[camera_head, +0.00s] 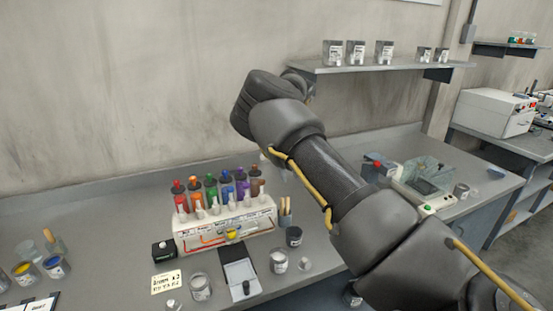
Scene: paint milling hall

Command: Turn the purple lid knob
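The purple bottle (243,190) stands in the back row of a white rack (225,228), between a blue bottle and a brown one. Its small lid knob (240,174) is on top and looks upright. My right arm reaches in from the lower right and bends above and to the right of the rack. Only small pale parts of what seems to be my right gripper (271,164) show beside the arm, a little right of the brown bottle. The arm hides most of it, so its opening cannot be made out. My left gripper is not in view.
Red (180,191), orange, green and blue bottles stand left of the purple one. White nozzles line the rack's front. A wall shelf (380,67) is behind my arm.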

